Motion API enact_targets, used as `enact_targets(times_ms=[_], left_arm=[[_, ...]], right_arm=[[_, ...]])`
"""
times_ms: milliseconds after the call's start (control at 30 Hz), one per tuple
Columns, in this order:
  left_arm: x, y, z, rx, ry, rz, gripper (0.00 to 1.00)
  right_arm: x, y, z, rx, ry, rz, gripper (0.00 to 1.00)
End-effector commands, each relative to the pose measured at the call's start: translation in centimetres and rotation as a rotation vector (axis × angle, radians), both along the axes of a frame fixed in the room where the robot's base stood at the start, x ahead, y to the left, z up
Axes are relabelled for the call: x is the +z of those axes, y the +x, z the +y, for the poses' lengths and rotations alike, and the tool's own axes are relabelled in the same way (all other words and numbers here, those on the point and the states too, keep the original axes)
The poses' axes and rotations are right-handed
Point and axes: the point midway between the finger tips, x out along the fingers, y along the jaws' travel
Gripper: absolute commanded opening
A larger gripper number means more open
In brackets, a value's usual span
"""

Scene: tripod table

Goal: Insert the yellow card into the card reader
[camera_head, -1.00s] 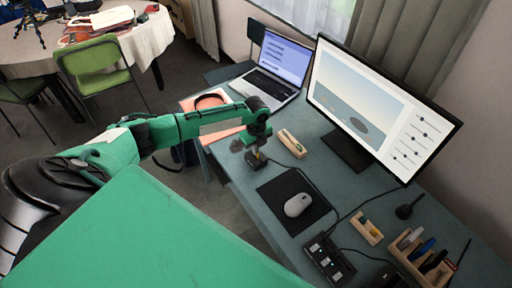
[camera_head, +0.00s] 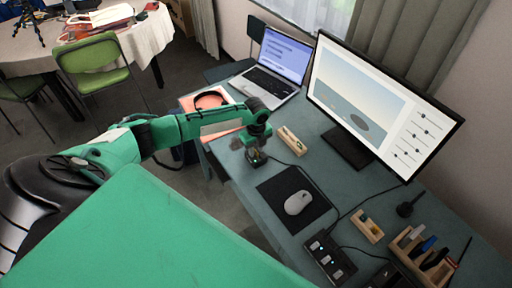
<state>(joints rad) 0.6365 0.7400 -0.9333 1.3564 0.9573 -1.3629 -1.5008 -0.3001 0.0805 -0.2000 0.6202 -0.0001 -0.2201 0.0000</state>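My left gripper (camera_head: 256,151) points down at the near edge of the blue-grey desk, left of the mouse mat. Its fingers are small and dark, and I cannot tell whether they are open or shut. A small black device with a green light (camera_head: 257,160) shows right under the fingertips; it may be the card reader. I cannot make out a yellow card there; the gripper hides much of that spot. A wooden holder (camera_head: 369,228) with small yellow and green pieces stands right of the mouse mat. My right gripper is not in view.
A wooden block (camera_head: 293,141) lies just right of the gripper. A mouse (camera_head: 298,203) rests on a black mat (camera_head: 275,188). A laptop (camera_head: 270,82) and a monitor (camera_head: 380,105) stand behind. A black box with lit buttons (camera_head: 329,258) and a pen holder (camera_head: 410,245) stand at front right.

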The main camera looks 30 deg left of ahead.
Motion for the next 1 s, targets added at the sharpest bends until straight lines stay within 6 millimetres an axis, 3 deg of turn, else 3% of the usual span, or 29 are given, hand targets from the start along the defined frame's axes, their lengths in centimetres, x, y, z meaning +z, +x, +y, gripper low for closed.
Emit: enact_targets(times_ms=[267,700,1000], left_arm=[[1.6,0.1,0.1,-0.001,0.000,-0.002,0.27],[11.0,0.1,0.0,-0.002,0.000,-0.004,0.27],[13.7,0.0,0.0,0.000,0.000,0.000,0.27]], right_arm=[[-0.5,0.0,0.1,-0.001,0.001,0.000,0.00],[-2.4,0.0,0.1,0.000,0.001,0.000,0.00],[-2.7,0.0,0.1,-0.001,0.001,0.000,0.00]])
